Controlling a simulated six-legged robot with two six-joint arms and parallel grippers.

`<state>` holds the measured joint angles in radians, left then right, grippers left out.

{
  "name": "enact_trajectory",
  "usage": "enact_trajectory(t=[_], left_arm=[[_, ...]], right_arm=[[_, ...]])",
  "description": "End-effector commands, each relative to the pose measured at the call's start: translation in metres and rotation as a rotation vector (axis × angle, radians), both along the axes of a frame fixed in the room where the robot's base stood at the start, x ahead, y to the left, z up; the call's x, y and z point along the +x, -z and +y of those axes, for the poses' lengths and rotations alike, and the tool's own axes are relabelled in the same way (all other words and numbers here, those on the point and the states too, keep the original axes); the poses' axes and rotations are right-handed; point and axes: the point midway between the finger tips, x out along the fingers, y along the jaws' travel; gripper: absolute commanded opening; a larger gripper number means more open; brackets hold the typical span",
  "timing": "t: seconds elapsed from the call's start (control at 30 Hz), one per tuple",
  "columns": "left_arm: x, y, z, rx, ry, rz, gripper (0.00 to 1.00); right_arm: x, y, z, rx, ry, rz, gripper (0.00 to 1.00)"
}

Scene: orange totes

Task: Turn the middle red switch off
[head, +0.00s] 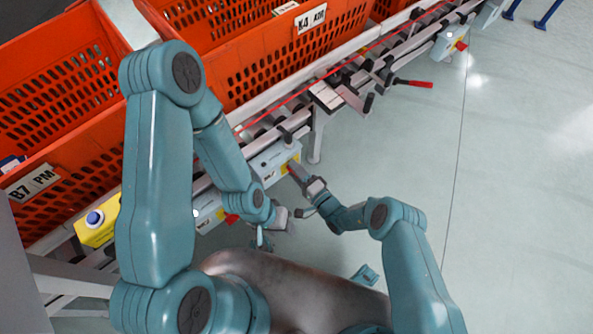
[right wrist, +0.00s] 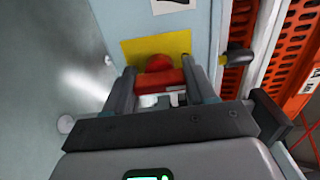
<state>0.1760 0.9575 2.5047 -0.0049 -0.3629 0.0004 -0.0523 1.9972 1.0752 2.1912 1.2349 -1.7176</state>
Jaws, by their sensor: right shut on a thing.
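The middle grey switch box (head: 268,166) is fixed to the conveyor frame. My right gripper (head: 298,174) reaches its right end and largely hides the switch in the head view. In the right wrist view the red switch (right wrist: 159,79) stands out from a yellow plate (right wrist: 130,50), between the fingers of my right gripper (right wrist: 160,74), which is shut on it. The switch's exact turn angle is hard to tell. My left gripper (head: 266,236) is lower, near another grey box (head: 207,215) with a red switch (head: 232,218); its jaw opening is too small to judge.
Orange totes (head: 60,95) stand on the conveyor behind the boxes. A yellow box with a blue button (head: 95,218) is at left. A red-handled lever (head: 414,84) sticks out at upper right, and another switch box (head: 447,42) is farther along. The floor at right is clear.

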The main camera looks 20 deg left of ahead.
Motion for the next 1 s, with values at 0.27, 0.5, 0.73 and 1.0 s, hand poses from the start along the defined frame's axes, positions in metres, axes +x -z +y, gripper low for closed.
enact_trajectory(t=[0.27, 0.5, 0.73, 1.0], left_arm=[[0.000, 0.000, 0.000, 0.000, 0.000, 0.000, 0.43], [0.000, -0.006, 0.000, 0.000, 0.000, 0.000, 0.43], [0.000, -0.024, 0.000, 0.000, 0.000, 0.000, 0.43], [0.000, -0.036, 0.000, 0.000, 0.000, 0.000, 0.43]], right_arm=[[0.000, 0.000, 0.000, 0.000, 0.000, -0.002, 0.81], [-0.005, -0.001, -0.010, -0.001, 0.002, 0.002, 0.81], [-0.033, -0.003, -0.057, 0.001, 0.007, 0.005, 0.81], [-0.068, -0.002, -0.113, 0.000, 0.006, 0.002, 0.81]])
